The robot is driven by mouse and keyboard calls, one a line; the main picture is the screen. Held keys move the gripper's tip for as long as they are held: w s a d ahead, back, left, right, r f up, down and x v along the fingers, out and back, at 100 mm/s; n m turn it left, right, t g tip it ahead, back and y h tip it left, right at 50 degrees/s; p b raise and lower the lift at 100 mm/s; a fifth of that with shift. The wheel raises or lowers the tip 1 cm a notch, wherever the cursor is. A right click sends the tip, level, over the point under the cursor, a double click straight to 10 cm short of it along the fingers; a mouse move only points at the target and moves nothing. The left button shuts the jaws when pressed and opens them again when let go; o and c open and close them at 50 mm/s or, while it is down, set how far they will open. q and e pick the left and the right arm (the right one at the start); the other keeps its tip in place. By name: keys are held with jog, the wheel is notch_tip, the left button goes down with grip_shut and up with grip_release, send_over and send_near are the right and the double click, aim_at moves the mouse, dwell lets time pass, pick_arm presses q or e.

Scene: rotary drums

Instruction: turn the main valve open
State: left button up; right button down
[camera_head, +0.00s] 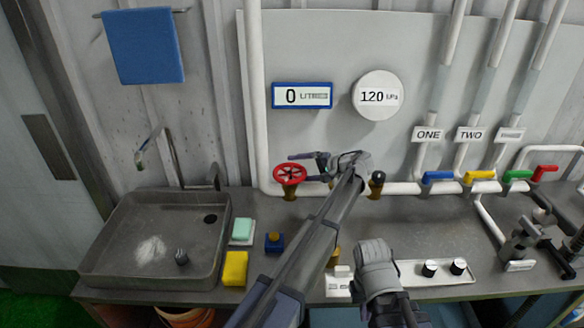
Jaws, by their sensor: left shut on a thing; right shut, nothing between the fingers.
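The red valve handwheel (289,174) stands on a brass stem at the left end of the white pipe above the bench. I take it to be the main valve. My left gripper (305,166) reaches in from its right and is shut on the wheel's right rim. Its wrist and forearm run down toward the bottom of the view. My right gripper (374,262) is shut and empty over the front of the bench, well apart from the wheel. Its fingertips are hard to make out.
A litres display (302,96) reads 0 and a round gauge (377,95) reads 120 kPa. Several coloured lever valves, including a blue one (438,176), line the pipe at right. A sink (100,240) is at left. A yellow sponge (235,268) lies beside it.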

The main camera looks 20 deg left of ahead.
pick_arm(q)
jog(key=shift+d, duration=0.2)
jog(key=shift+s+d, duration=0.2)
jog(key=shift+d, duration=0.55)
jog(key=shift+s+d, duration=0.15)
jog(key=shift+d, duration=0.55)
jog(key=shift+s+d, duration=0.2)
jog(key=shift+d, duration=0.55)
jog(key=shift+s+a, duration=0.1)
jog(key=shift+a, duration=0.05)
